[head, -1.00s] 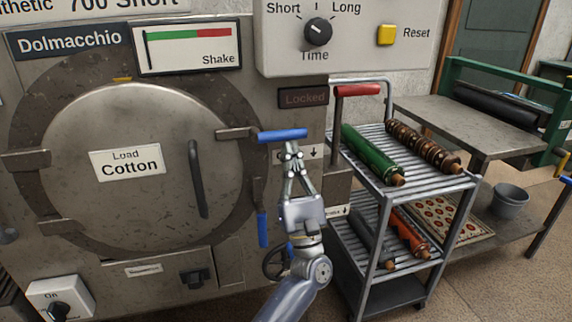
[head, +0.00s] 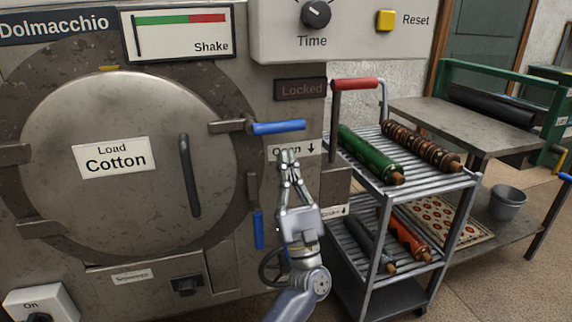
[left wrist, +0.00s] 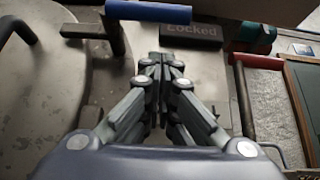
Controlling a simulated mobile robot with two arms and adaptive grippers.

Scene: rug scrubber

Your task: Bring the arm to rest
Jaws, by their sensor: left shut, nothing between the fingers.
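My left gripper (head: 288,158) is shut and empty in the head view. It stands in front of the machine's front, just below the blue latch handle (head: 278,127) and over the "Open" label (head: 308,150). It does not appear to touch the handle. In the left wrist view the closed fingers (left wrist: 162,62) point toward the machine, with the blue handle (left wrist: 148,12) at the upper left, apart from them. The round "Load Cotton" door (head: 130,200) is closed. My right gripper is not in view.
A metal trolley (head: 425,183) holding rollers stands to the right. A lower blue handle (head: 258,230) and a handwheel (head: 270,266) are near my arm. A workbench with a grey bucket (head: 507,202) is farther right.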

